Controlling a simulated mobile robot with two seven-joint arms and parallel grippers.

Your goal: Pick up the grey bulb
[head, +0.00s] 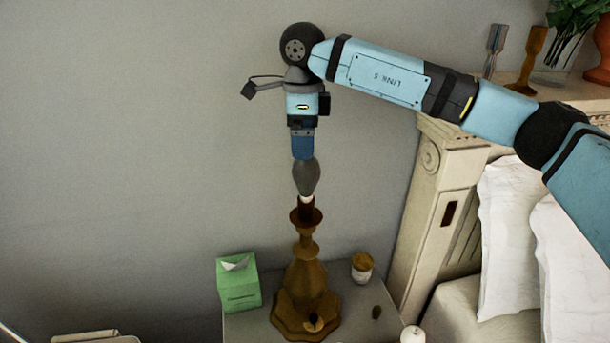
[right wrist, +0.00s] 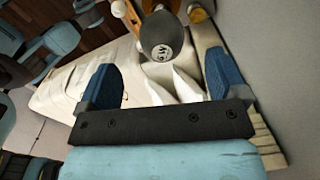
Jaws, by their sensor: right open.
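The grey bulb (head: 306,178) stands upright on top of a brown turned lamp base (head: 303,275), with a pale collar showing at its lower end. My right gripper (head: 303,152) points down directly above the bulb, its blue fingers at the bulb's upper end. In the right wrist view the bulb (right wrist: 160,38) shows its rounded, lettered end, centred ahead of the gap between the two blue fingers. The right gripper (right wrist: 164,72) is open, with nothing held between the fingers. Whether a finger touches the bulb cannot be told. My left gripper is not in view.
The lamp stands on a nightstand (head: 250,325) with a green tissue box (head: 239,283) to its left and a small jar (head: 362,268) to its right. A bed with white pillows (head: 508,220) and a carved headboard (head: 432,215) is at right. The wall is behind.

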